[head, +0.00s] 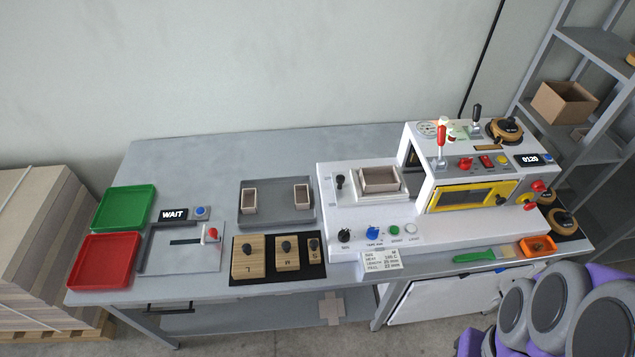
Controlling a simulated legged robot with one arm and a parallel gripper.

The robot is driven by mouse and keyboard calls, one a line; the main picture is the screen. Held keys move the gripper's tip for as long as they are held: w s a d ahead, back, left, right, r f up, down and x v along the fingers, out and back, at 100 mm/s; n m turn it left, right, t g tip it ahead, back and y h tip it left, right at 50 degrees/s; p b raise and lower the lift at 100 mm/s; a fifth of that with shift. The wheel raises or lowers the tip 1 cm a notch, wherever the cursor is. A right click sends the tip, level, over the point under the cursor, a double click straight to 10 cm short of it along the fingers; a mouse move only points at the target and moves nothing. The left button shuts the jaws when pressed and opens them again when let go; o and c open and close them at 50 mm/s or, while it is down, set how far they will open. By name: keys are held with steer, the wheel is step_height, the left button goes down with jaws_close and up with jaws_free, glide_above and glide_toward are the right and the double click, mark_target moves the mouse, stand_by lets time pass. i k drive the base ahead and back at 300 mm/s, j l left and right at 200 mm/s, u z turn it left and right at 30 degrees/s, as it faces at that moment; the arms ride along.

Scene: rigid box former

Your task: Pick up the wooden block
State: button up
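Three wooden blocks with dark knobs stand on a black mat (270,275) at the front middle of the table. The large block (241,266) is marked L and is at the left. The middle block (287,265) appears marked M. The narrowest block (314,264) appears marked S and is at the right. Nothing touches the blocks from above. Grey and purple parts of my own arm fill the lower right corner, well right of the blocks. My gripper's fingers do not show.
A grey tray (275,222) with two small boxes lies behind the blocks. A white machine (330,215) stands to their right, with a label card near its front. A slide fixture (190,262), red tray (108,260) and green tray (125,208) are left. The table's back left is clear.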

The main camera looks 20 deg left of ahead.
mark_target(287, 249)
steer(key=k+u, duration=0.1)
steer(key=u, duration=1.45)
steer(key=l+u, duration=1.2)
